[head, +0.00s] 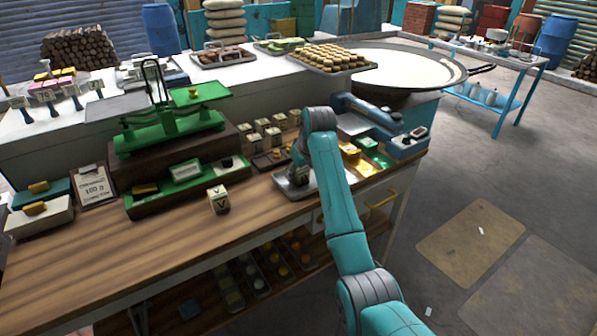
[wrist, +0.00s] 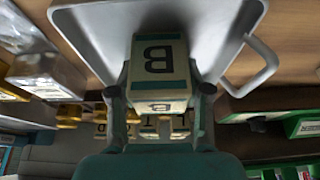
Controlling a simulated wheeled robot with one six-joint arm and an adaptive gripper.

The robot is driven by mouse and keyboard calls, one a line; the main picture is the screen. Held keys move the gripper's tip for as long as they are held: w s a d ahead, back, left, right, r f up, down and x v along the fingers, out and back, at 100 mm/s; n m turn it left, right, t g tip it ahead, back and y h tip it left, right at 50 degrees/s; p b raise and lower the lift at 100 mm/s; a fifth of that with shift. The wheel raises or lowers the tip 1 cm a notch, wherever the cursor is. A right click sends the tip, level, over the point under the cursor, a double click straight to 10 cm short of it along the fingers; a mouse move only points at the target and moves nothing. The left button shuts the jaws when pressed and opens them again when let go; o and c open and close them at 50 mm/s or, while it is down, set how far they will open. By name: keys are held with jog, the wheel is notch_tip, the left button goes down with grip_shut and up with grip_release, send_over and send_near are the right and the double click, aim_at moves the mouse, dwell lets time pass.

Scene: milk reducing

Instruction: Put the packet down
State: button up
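The packet (wrist: 158,60), a cream block with a dark teal edge and a letter B on its face, is between the two fingers of my gripper (wrist: 160,92) in the wrist view. The fingers press against its sides. A shallow metal tray (wrist: 100,30) with a handle lies right behind the packet in that view. In the head view my gripper (head: 302,165) is low over this tray (head: 283,190) on the wooden counter, and the arm largely hides the packet. I cannot tell whether the packet touches the tray.
A packet marked V (head: 218,199) stands on the counter left of the tray. Several similar packets (head: 262,126) stand behind it. A green balance scale (head: 170,125) is at left, a blue device (head: 385,125) at right. The front left counter (head: 110,260) is clear.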

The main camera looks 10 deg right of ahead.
jog(key=shift+o, duration=1.2)
jog(key=shift+r, duration=0.15)
jog(key=v, duration=1.2)
